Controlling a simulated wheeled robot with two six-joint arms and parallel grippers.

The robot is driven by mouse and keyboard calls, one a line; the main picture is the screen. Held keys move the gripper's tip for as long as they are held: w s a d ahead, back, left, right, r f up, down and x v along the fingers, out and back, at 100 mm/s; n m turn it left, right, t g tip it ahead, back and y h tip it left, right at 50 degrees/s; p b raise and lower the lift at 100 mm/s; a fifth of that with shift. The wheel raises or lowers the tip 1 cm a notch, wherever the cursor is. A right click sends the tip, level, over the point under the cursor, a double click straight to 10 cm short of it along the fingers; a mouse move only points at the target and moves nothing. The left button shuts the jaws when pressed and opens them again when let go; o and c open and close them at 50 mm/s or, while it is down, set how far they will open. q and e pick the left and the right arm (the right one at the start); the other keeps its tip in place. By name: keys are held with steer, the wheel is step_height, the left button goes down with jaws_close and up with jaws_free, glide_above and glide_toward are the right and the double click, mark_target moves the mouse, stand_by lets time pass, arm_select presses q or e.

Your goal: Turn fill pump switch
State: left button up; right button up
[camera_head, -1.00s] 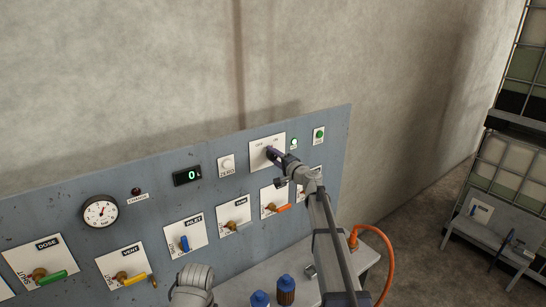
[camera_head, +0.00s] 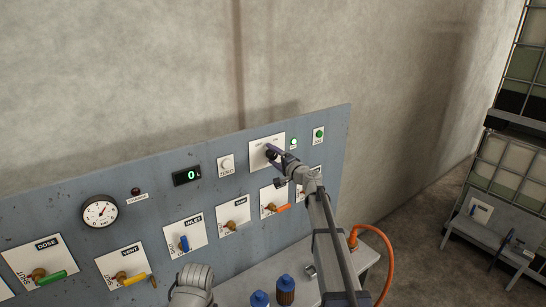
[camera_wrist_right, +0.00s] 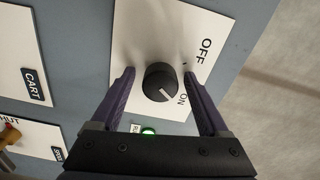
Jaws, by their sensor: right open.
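The fill pump switch is a round black knob (camera_wrist_right: 160,82) with a white pointer line, on a white plate (camera_wrist_right: 135,30) marked OFF and ON. In the right wrist view its line points toward the ON marking. My right gripper (camera_wrist_right: 160,75) is open, one purple finger on each side of the knob, with a gap on both sides. In the head view the right gripper (camera_head: 271,152) is in front of the same plate (camera_head: 258,158) and covers much of the knob. An arm part of mine shows at the bottom, but my left gripper is not visible.
A green light (camera_head: 294,143) and a green button (camera_head: 319,134) sit right of the plate. A display (camera_head: 187,176) reads 0. Several coloured valve handles line the panel's lower part. Bottles (camera_head: 285,290) stand on the bench below, near an orange hose (camera_head: 388,256).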

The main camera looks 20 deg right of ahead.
steer(key=v, duration=0.7)
steer(key=shift+s, duration=0.4)
steer(key=shift+d, duration=0.1)
